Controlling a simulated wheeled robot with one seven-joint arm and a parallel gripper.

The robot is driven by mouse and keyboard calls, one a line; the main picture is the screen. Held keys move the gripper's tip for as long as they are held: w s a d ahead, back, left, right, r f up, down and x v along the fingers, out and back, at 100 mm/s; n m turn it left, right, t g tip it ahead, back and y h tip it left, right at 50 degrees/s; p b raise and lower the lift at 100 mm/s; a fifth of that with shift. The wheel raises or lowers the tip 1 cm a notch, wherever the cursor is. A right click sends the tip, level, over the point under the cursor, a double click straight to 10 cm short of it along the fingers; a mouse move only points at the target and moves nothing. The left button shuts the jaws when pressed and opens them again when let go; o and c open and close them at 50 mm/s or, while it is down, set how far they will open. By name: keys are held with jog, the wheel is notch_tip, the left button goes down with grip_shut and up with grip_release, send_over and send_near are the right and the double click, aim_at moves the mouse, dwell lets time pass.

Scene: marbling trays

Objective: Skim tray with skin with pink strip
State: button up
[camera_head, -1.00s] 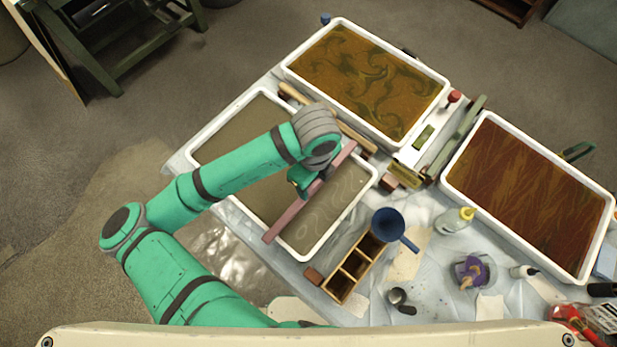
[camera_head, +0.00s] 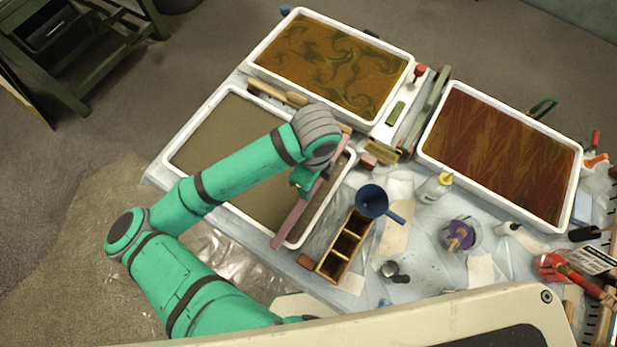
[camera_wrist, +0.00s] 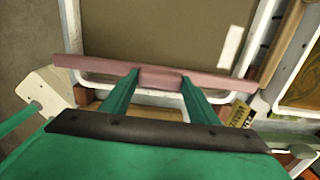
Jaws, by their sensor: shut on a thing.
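The tray (camera_head: 191,130) is white-rimmed and holds dull grey-brown liquid. The pink strip (camera_head: 289,228) lies across its right end, reaching over both long rims. My gripper (camera_head: 304,181) is shut on the strip near its middle. In the wrist view, the gripper (camera_wrist: 159,84) has a finger at either side of the strip's middle grip, and the strip (camera_wrist: 88,67) spans the tray (camera_wrist: 72,30) close to its end rim. The liquid swept behind the strip looks plain, apart from a pale patch. Any skin between strip and end rim is hard to make out.
An orange-brown swirled tray (camera_head: 258,55) stands behind and a red-brown tray (camera_head: 426,120) at right. A wooden compartment box (camera_head: 333,262) and blue funnel (camera_head: 371,201) stand close to the tray's right end. Bottles and a cup (camera_head: 460,236) stand further right.

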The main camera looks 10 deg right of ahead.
jog(key=shift+s+d+r, duration=0.1)
jog(key=shift+s+d, duration=0.7)
jog(key=shift+d, duration=0.15)
jog(key=shift+r, duration=2.4)
jog(key=shift+w+a, duration=0.1)
jog(key=shift+r, duration=2)
